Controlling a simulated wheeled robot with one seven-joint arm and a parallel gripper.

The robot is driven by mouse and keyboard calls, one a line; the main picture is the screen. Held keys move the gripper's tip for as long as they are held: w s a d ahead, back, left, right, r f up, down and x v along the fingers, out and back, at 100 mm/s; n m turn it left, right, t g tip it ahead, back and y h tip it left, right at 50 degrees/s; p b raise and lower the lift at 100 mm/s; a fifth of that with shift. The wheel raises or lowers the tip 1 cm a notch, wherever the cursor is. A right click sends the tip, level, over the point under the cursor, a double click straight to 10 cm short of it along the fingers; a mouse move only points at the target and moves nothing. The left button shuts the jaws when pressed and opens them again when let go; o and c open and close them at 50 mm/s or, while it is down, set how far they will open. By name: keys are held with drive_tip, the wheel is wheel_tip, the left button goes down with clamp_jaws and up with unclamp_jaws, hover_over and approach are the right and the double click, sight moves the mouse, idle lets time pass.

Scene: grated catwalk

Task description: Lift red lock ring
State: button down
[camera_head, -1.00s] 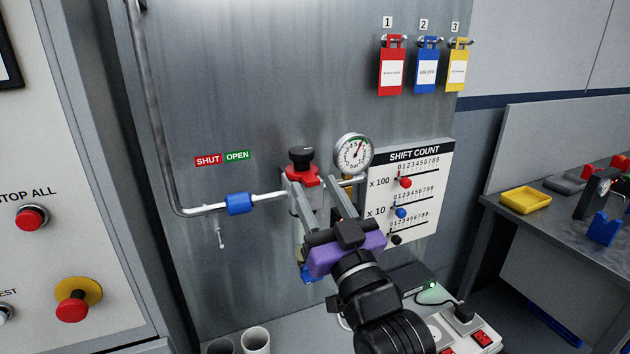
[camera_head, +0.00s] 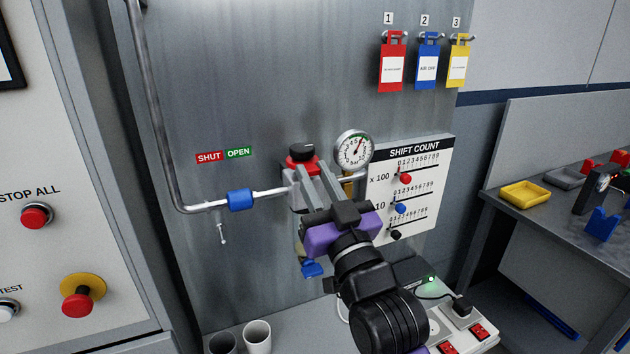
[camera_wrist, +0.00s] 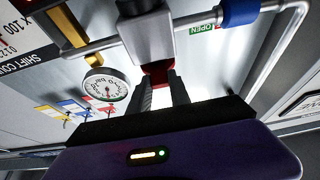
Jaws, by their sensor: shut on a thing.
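The red lock ring (camera_head: 290,162) sits under the black knob (camera_head: 301,151) on the grey valve body on the wall panel. My gripper (camera_head: 311,170) reaches up to it from the lower right, its two grey fingers close together. In the wrist view the fingertips (camera_wrist: 159,78) are shut on the red ring (camera_wrist: 157,68), one on each side. The fingers hide part of the ring in the head view. I cannot tell whether the ring is raised off its seat.
A pressure gauge (camera_head: 354,150) is just right of the knob, with the shift count board (camera_head: 430,185) beyond it. A pipe with a blue sleeve (camera_head: 241,200) enters from the left. Two cups (camera_head: 257,337) stand below.

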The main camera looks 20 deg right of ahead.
drive_tip(key=shift+r, duration=0.35)
drive_tip(key=c, duration=1.2)
unclamp_jaws()
drive_tip(key=shift+f, duration=0.1)
drive_tip(key=shift+s+f, duration=0.2)
drive_tip(key=b+v, duration=0.2)
drive_tip(key=v, duration=0.5)
drive_tip(key=shift+s+b, duration=0.2)
drive_tip(key=shift+b, duration=0.15)
